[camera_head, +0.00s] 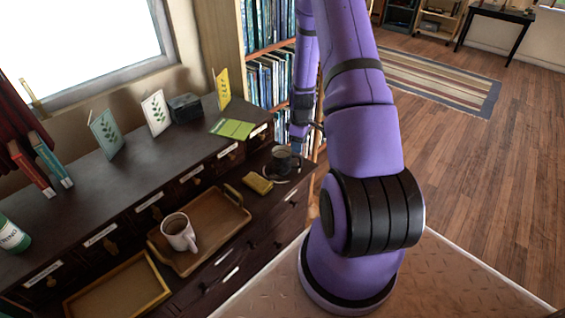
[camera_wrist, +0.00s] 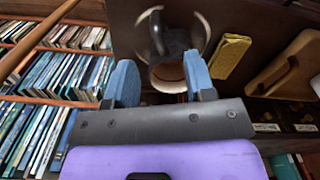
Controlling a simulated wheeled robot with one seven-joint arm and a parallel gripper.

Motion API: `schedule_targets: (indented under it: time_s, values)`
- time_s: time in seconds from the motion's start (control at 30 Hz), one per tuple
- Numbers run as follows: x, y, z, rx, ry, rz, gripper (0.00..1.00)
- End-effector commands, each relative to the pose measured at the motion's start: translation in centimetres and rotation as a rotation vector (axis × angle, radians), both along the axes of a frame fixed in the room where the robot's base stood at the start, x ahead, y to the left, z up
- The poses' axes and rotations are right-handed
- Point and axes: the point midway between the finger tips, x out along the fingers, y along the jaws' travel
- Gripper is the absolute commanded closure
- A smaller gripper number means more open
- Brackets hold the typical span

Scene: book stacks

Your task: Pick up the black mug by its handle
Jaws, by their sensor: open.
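The black mug (camera_head: 282,163) stands on a pale saucer (camera_head: 270,173) at the right end of the lower cabinet top. In the wrist view the mug (camera_wrist: 176,42) shows between and just beyond my blue fingers, with its dark handle (camera_wrist: 156,32) at the upper left of its body. The pale saucer rim (camera_wrist: 207,33) curves around it. My gripper (camera_wrist: 158,58) is open and empty, its fingers spread on either side of the mug in this view. In the head view my gripper (camera_head: 296,150) is right at the mug, partly covering it; contact cannot be told.
A yellow-gold packet (camera_head: 257,183) lies left of the mug, beside a wooden tray (camera_head: 228,222) holding a white mug (camera_head: 178,232). Bookshelves (camera_head: 270,80) stand close behind. The raised shelf (camera_head: 150,165) carries cards and books. Open floor lies right.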

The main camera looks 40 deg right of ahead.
Motion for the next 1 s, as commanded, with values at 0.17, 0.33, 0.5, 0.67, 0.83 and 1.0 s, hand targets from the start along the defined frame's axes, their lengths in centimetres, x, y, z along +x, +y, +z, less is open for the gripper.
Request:
schedule_targets:
  time_s: [0.17, 0.33, 0.5, 0.67, 0.83, 1.0]
  values:
    - [0.0, 0.0, -2.6, 0.001, 0.001, 0.001, 0.50]
    - [-0.1, 0.0, -3.8, 0.001, 0.001, 0.000, 0.50]
    - [-0.3, -0.2, -5.0, 0.001, 0.002, -0.001, 0.50]
    - [-0.6, -0.5, -7.3, 0.001, 0.001, -0.001, 0.50]
    - [-0.5, -0.5, -8.8, 0.000, 0.000, -0.001, 0.50]
    - [-0.5, -0.5, -9.1, -0.001, -0.001, 0.000, 0.50]
